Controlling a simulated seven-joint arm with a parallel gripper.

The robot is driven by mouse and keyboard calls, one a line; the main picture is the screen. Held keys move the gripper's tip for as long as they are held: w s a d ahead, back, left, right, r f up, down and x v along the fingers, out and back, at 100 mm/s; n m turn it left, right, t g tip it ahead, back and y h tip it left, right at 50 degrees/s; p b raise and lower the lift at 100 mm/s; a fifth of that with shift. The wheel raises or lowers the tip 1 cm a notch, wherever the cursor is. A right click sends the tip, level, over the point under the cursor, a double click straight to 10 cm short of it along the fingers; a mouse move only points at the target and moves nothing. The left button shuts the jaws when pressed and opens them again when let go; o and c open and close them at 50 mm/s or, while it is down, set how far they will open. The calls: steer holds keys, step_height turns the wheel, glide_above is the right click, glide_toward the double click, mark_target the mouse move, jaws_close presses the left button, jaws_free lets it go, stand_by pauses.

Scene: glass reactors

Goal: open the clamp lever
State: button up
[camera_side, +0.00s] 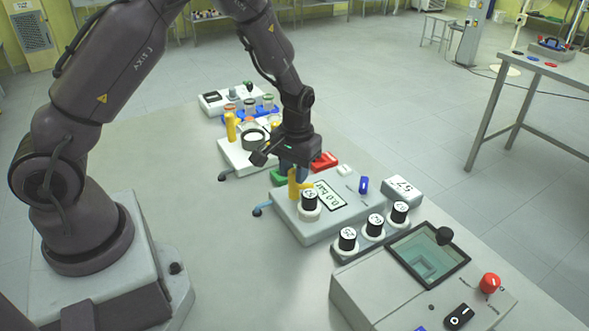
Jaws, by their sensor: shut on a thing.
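My gripper (292,172) points down over the front grey device (325,236) with the "0.0 bar" display. Its fingers are shut on the top of a yellow upright piece (294,189), which looks like the clamp lever. The grip itself is small and partly hidden by the gripper body. Whether the clamp touches the vial cannot be told. A blue switch (364,186) stands upright on the right of the same device.
A box with a glass window (428,256) and red knob (490,283) is at the lower right. Behind my gripper is another device with a yellow post (231,126). The table left of the devices is clear.

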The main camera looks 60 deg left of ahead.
steer(key=n, duration=0.7)
stand_by(0.6)
steer(key=o, duration=0.9)
steer(key=shift+o, duration=0.2)
step_height(320, 180, up, 13)
steer(key=shift+w, duration=0.2)
